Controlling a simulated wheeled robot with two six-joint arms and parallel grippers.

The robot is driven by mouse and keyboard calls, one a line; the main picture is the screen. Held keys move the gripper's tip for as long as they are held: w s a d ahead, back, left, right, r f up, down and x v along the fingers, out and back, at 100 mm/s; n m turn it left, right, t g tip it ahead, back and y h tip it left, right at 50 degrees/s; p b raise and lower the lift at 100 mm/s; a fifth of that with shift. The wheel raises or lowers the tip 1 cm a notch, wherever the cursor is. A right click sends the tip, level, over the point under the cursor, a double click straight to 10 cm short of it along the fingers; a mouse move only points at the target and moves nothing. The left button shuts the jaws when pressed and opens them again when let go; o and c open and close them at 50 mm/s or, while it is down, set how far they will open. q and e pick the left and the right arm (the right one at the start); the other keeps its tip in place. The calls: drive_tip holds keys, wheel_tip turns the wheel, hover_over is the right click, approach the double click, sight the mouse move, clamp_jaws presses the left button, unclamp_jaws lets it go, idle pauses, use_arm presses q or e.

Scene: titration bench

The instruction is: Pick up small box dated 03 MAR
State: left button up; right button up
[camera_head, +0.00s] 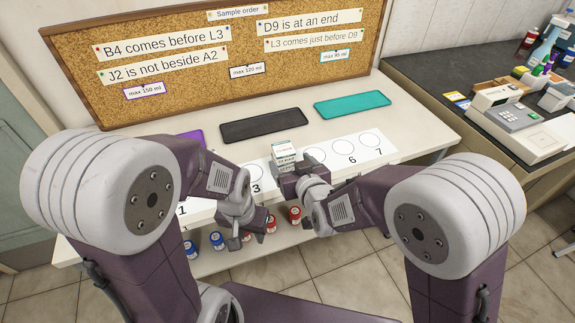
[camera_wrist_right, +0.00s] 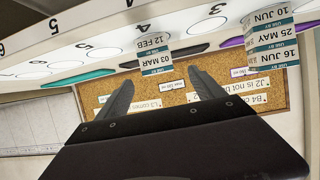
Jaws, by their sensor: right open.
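The small box dated 03 MAR (camera_wrist_right: 155,61) carries a USE BY label in the right wrist view, which looks upside down. It is stacked with a box dated 12 FEB (camera_wrist_right: 152,43); the 03 MAR box appears uppermost. A small white stack (camera_head: 285,147) stands by the circles in the head view, its dates too small to read. My right gripper (camera_wrist_right: 163,92) is open and faces the stack, which shows between its fingertips, with no contact visible. In the head view my right gripper (camera_head: 291,182) partly covers the stack's lower part. My left gripper (camera_head: 252,228) is lower left; its jaws are unclear.
Another stack, with labels 10 JUN, 25 MAY and 16 JUN (camera_wrist_right: 271,38), stands to the right in the wrist view. Black (camera_head: 263,125) and teal (camera_head: 352,104) mats lie behind the numbered circles. Red-labelled bottles (camera_head: 295,215) and blue ones (camera_head: 217,240) stand below the shelf's front edge.

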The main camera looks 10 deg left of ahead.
sight(283, 147)
drive_tip(key=x, duration=0.3)
drive_tip(key=shift+w+d+r, duration=0.1)
drive_tip(key=shift+w, duration=0.05)
drive_tip(key=shift+w+a, duration=0.25)
drive_tip(key=shift+w, duration=0.1)
drive_tip(key=x, duration=0.5)
drive_tip(key=shift+w+b, duration=0.1)
drive_tip(key=shift+b, duration=0.2)
drive_tip(key=shift+d, duration=0.15)
drive_tip(key=shift+c, duration=0.9)
drive_tip(key=c, duration=1.3)
drive_tip(key=shift+r, duration=0.55)
wheel_tip(283, 147, up, 3)
drive_tip(key=shift+f+p, duration=0.1)
drive_tip(key=shift+p, duration=0.5)
drive_tip(key=s+d+r, duration=0.1)
drive_tip(key=d+r, duration=0.1)
drive_tip(key=d, duration=0.1)
drive_tip(key=s+d+r, duration=0.2)
drive_tip(key=d, duration=0.2)
drive_tip(key=s+d+r, duration=0.2)
drive_tip(key=d+r, duration=0.1)
drive_tip(key=shift+s+d+p, duration=0.2)
drive_tip(key=shift+s+p, duration=0.05)
drive_tip(key=shift+p, duration=0.1)
